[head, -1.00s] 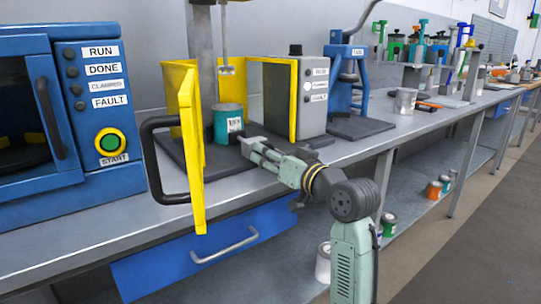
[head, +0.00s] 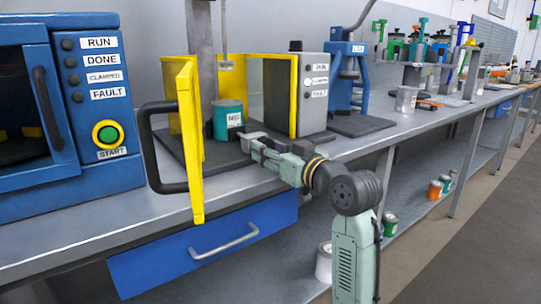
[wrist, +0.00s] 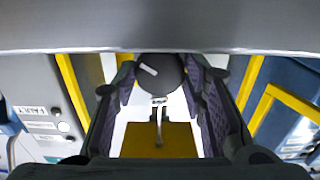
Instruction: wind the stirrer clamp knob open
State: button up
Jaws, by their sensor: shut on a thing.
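The clamp knob (wrist: 165,76) is round and black with a white mark on its face. In the wrist view it sits between the two dark fingers of my gripper (wrist: 160,88), which is shut on it. A metal stirrer rod (wrist: 158,128) shows below the knob. In the head view my gripper (head: 245,142) is low, just right of a teal can (head: 222,118) under the stirrer shaft (head: 224,40). The knob cannot be made out in the head view.
A yellow guard door (head: 192,150) with a black handle (head: 150,150) stands open at left. A grey control box (head: 312,90) is behind my gripper. A blue machine (head: 95,130) is at far left, a blue press (head: 345,80) at right. The bench front edge runs below.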

jog(key=n+b, duration=0.3)
jog(key=n, duration=0.2)
jog(key=shift+f+n, duration=0.1)
jog(key=shift+n, duration=0.3)
dwell(0.4)
jog(key=o, duration=1.2)
jog(key=shift+c, duration=0.2)
